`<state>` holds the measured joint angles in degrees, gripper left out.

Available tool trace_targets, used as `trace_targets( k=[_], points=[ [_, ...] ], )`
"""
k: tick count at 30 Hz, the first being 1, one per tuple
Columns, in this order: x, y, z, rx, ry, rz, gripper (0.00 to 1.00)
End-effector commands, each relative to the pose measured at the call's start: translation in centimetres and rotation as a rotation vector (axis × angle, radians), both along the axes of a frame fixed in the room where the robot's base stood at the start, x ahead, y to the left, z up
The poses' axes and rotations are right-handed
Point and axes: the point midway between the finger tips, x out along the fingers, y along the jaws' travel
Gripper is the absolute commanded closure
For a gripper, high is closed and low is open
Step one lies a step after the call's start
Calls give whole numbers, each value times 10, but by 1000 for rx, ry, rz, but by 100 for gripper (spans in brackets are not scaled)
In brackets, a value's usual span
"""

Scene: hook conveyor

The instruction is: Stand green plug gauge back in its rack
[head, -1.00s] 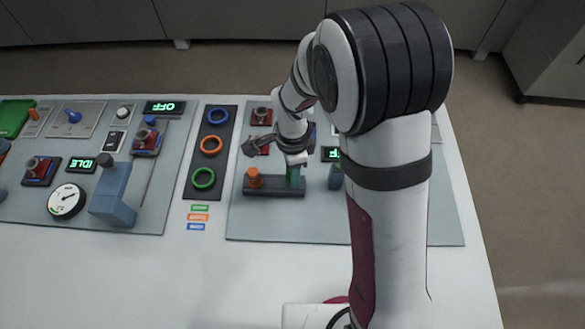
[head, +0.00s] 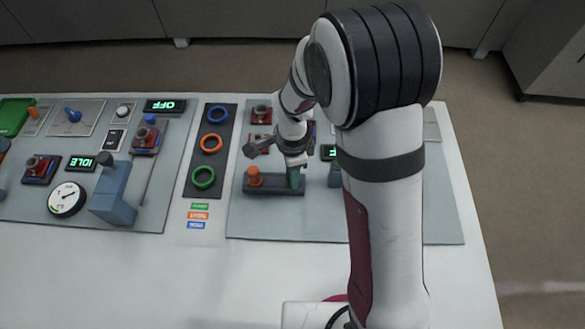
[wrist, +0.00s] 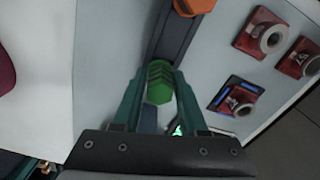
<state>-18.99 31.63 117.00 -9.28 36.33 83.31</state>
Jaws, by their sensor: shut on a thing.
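My gripper (wrist: 161,80) has teal fingers shut on the green plug gauge (wrist: 160,92), whose green end shows between them in the wrist view. In the head view my gripper (head: 294,180) is low at the right end of the dark rack (head: 275,190), and the green gauge cannot be told apart from the fingers. The rack also shows in the wrist view (wrist: 175,38), running behind the gauge. I cannot tell whether the gauge is seated in the rack. An orange plug gauge (head: 254,177) stands at the rack's left end; it also shows in the wrist view (wrist: 193,5).
A blue-grey block (head: 335,178) stands close to the right of my gripper. Red fixtures (head: 262,114) lie behind the rack. A dark strip with blue, orange and green rings (head: 203,178) is to the left. The white table front (head: 150,275) is clear.

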Motion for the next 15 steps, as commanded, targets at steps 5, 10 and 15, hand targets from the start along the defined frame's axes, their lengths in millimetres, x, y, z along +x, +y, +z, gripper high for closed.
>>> trace_targets(
  k=[5,10,15],
  points=[
    [0,0,-4,0,0,0,100],
    [0,0,-7,0,1,0,100],
    [0,0,-10,0,0,0,100]
  ],
)
